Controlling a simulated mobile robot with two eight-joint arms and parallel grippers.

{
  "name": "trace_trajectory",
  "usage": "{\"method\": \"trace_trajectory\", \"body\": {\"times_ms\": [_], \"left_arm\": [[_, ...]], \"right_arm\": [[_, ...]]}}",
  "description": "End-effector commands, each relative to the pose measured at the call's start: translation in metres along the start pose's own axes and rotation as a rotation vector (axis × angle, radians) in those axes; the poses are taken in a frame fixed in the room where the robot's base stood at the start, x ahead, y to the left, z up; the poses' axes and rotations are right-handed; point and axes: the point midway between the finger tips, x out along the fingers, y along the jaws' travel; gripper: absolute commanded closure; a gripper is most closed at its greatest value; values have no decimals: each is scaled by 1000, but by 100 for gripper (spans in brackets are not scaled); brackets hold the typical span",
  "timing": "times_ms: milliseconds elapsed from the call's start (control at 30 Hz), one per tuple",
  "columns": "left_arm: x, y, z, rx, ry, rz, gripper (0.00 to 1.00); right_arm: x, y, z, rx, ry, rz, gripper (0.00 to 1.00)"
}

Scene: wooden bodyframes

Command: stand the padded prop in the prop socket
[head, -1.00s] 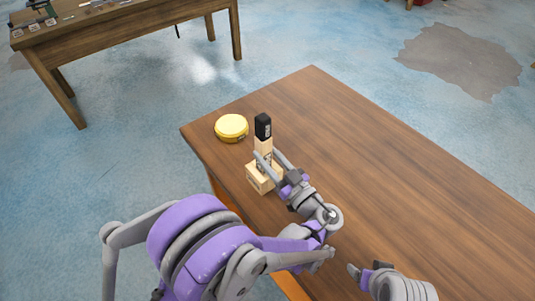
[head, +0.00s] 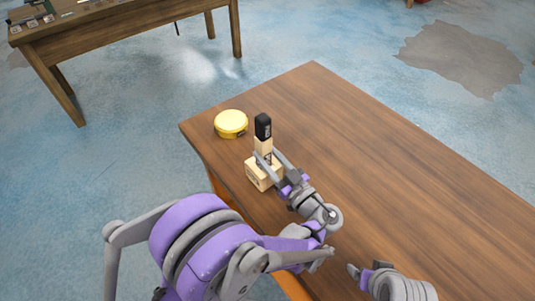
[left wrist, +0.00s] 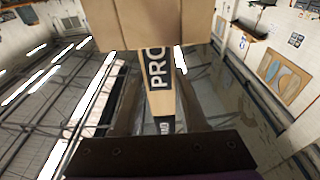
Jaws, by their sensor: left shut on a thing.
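The padded prop (head: 263,145) is a pale wooden post with a black padded top end. It stands about upright over the prop socket, a pale wooden block (head: 255,178) near the table's left edge. My left gripper (head: 266,159) is shut on the prop just above the block. My right gripper (head: 366,272) is low in the head view, away from both.
A round yellow thing (head: 231,123) lies on the wooden table (head: 400,190) just behind the block. The table to the right is clear. Another table (head: 120,22) with small items stands apart at the back left.

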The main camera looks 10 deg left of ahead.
Motion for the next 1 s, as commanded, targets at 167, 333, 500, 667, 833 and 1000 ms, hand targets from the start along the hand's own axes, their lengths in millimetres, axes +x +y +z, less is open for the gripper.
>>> {"method": "trace_trajectory", "body": {"times_ms": [167,333,500,667,833,1000], "left_arm": [[-1,0,4,0,1,0,100],[-1,0,7,0,1,0,100],[-1,0,7,0,1,-1,100],[-1,0,8,0,0,-1,46],[-1,0,8,1,0,-1,23],[-1,0,8,1,0,-1,23]], "right_arm": [[3,0,2,0,0,0,23],[6,0,3,0,-2,0,23],[6,0,5,1,-4,0,23],[6,0,5,1,-5,-1,23],[7,0,6,1,-5,-1,23],[7,0,6,1,-5,-2,23]]}}
